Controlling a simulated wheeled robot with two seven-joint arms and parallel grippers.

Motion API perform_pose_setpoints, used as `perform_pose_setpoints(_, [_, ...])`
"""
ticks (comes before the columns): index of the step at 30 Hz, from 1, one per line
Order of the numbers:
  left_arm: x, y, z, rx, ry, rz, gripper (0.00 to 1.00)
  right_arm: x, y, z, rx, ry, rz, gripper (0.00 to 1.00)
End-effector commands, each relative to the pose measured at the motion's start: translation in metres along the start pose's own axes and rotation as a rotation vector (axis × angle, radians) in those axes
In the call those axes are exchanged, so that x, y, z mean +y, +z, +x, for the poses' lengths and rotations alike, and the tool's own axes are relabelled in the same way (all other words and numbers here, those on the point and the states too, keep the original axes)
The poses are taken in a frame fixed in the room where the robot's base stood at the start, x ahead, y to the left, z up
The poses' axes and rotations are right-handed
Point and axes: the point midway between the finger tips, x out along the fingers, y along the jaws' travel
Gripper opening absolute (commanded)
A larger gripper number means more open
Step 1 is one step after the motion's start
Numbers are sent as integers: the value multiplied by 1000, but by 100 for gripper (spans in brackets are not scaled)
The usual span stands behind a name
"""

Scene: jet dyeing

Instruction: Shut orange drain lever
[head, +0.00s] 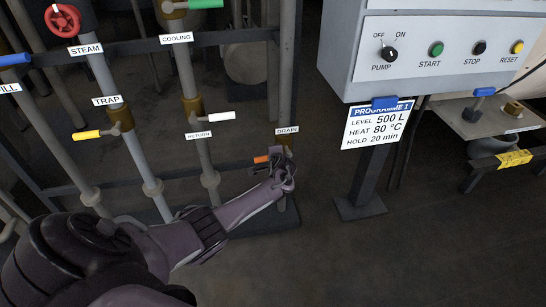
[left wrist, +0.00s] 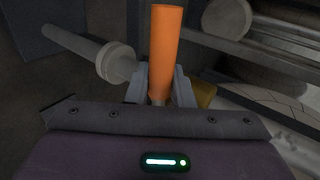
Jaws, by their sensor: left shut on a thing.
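The orange drain lever (head: 261,159) shows at the drain valve, below the DRAIN label (head: 287,130). In the head view it points left, roughly level, and is partly hidden by my gripper. My left gripper (head: 278,168) is at this valve. In the left wrist view the orange lever (left wrist: 166,45) stands between the two fingers of my left gripper (left wrist: 160,88), which is shut on its lower part. A pale pipe with a flange (left wrist: 110,60) runs beside it. My right gripper is not in view.
The trap valve has a yellow lever (head: 86,135) and the return valve a white lever (head: 221,116), both left of the drain. The control box (head: 440,55) and its programme card (head: 377,124) stand to the right. Floor in front of the box's post (head: 361,195) is clear.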

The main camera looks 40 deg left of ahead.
Motion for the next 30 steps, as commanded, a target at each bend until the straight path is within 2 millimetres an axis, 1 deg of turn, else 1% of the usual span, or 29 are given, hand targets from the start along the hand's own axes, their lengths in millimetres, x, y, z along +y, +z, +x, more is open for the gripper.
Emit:
perform_pose_setpoints(1, [-4,-1,-1,-6,-3,11,0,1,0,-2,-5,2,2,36])
perform_pose_setpoints(19, [-4,-1,-2,-26,-3,41,0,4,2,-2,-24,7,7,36])
perform_pose_setpoints(20, [-4,-1,-2,-26,-3,41,23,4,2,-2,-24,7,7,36])
perform_pose_setpoints(24, [-4,-1,-2,-25,-2,41,40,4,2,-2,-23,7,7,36])
perform_pose_setpoints(30, [-3,-1,-2,-26,-1,40,40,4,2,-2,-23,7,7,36])
